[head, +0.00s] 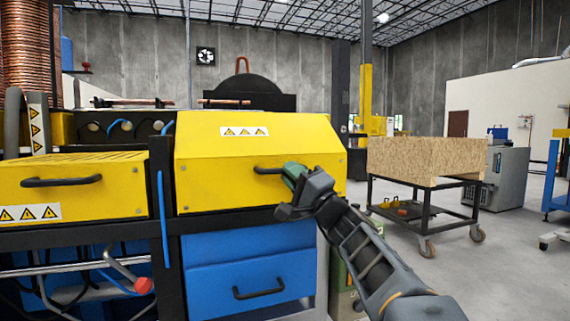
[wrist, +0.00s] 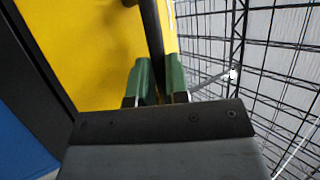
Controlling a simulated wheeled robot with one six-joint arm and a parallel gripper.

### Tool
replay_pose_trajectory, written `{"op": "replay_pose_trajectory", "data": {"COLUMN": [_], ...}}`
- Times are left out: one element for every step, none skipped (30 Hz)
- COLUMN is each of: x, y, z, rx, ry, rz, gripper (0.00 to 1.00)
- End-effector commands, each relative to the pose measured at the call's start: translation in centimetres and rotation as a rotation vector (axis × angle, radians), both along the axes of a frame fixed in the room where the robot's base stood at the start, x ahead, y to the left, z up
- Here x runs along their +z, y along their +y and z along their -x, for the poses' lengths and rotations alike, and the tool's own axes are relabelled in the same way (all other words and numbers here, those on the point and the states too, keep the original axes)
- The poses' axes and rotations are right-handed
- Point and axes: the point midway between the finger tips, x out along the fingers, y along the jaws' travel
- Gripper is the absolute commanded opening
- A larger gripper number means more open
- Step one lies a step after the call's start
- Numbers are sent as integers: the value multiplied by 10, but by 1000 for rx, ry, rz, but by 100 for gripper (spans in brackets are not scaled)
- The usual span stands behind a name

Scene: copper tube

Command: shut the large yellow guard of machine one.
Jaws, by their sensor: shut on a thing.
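The large yellow guard (head: 240,180) is the sloped yellow cover in the middle of the head view, with a warning label on its top slope. It sits down over the machine's front, above the blue panels. Its dark handle (head: 262,170) is on the front face, toward the right. My gripper (head: 292,172) is at the right end of this handle. In the wrist view the green fingers (wrist: 160,80) stand on both sides of the dark handle bar (wrist: 152,40), with the yellow guard (wrist: 90,50) behind. The part of the handle between the fingers is partly hidden.
A smaller yellow cover (head: 75,190) with its own handle is on the left. Blue drawers (head: 250,275) are below the guard. A wheeled cart (head: 425,205) carrying a wooden box (head: 420,157) stands to the right. Grey floor is open around the cart.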

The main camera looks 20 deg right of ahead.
Motion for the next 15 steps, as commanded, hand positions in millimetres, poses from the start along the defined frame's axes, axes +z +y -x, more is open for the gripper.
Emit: {"op": "replay_pose_trajectory", "data": {"x": [-10, -12, -14, -15, -16, -17, -17, -18, -18, -19, -19, -19, -19, -19, -20], "y": [-3, -4, -6, -6, -7, -7, -8, -8, -8, -8, -8, -8, -8, -7, -7], "z": [-6, -6, -7, -7, -7, -8, -8, -8, -8, -8, -8, -8, -8, -8, -8], "rx": [-4, -7, -8, -9, -11, -12, -13, -13, -14, -13, -14, -13, -13, -13, -13], "ry": [15, 12, 10, 8, 8, 6, 6, 5, 5, 5, 5, 5, 6, 7, 7], "rz": [-8, -7, -7, -7, -7, -6, -6, -5, -4, -4, -3, -2, -2, -2, -2], "gripper": [0, 0, 0, 0, 0, 0, 0, 0, 0, 0, 0, 0, 0, 0, 0]}}
